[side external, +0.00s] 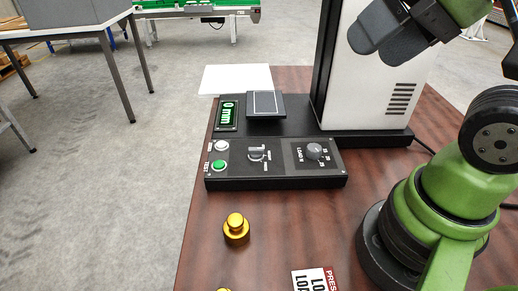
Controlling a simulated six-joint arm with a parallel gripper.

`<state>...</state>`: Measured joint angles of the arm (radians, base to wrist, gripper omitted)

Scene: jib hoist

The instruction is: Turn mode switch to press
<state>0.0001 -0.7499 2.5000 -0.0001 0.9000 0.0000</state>
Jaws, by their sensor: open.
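The mode switch (257,153) is a grey knob in the middle of the black control panel (283,182), with small markings around it that are too small to read. My gripper (373,42) is at the top right, in front of the white machine column. Its dark jaws are open and empty. It is well above and to the right of the switch, touching nothing on the panel. Which marking the knob points to cannot be made out clearly.
Beside the switch are a white button (222,145), a green button (219,166) and a load knob (314,151). A display (228,112) reads 0 mm near a dark plate (266,104). The white column (365,85) rises behind. A brass weight (236,230) stands in front.

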